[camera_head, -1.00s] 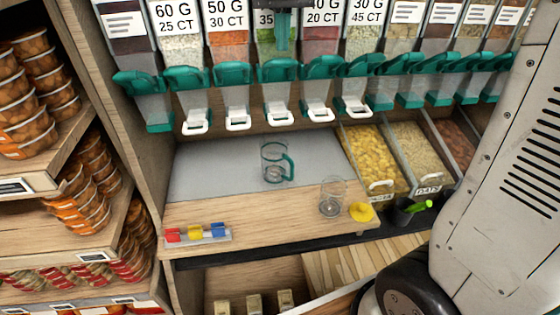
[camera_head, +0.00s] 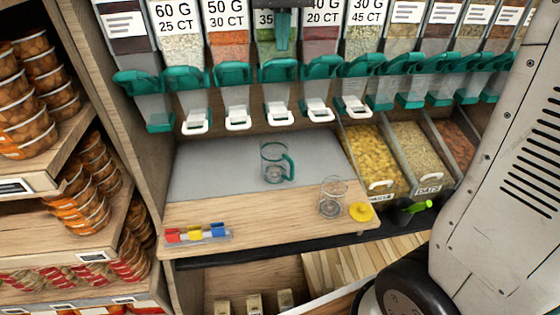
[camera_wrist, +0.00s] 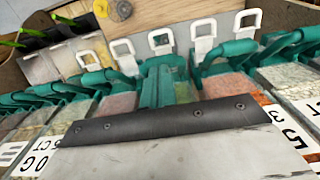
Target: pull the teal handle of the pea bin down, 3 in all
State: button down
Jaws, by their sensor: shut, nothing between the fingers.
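The pea bin (camera_head: 264,48) is the dispenser with green contents in the middle of the row in the head view; its label is partly hidden behind my gripper. Its teal handle (camera_head: 278,70) sits across its front, with a white pull loop (camera_head: 279,117) below. My gripper (camera_head: 283,46) is shut and empty, pointing down in front of the pea bin, just above the handle. In the wrist view my teal fingers (camera_wrist: 160,70) are together and cover part of the pea bin. I cannot tell whether they touch the handle.
A clear mug with a teal handle (camera_head: 274,163) stands on the grey mat (camera_head: 215,165) below the bins. A glass jar (camera_head: 332,198) and a yellow lid (camera_head: 361,212) are at the right of the counter. Similar teal handles (camera_head: 231,74) flank the pea bin closely.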

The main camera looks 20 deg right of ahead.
jog(key=shift+f, duration=0.1)
jog(key=shift+f, duration=0.8)
jog(key=f, duration=0.2)
jog(key=s+f, duration=0.1)
jog(key=f, duration=0.1)
jog(key=shift+a+f, duration=0.1)
jog(key=shift+f, duration=0.25)
dwell(0.6)
jog(key=shift+w+r, duration=0.15)
jog(key=shift+r, duration=0.95)
jog(key=shift+w+r, duration=0.2)
jog(key=shift+r, duration=0.85)
jog(key=shift+w+r, duration=0.15)
jog(key=shift+r, duration=0.95)
jog(key=shift+f, duration=0.15)
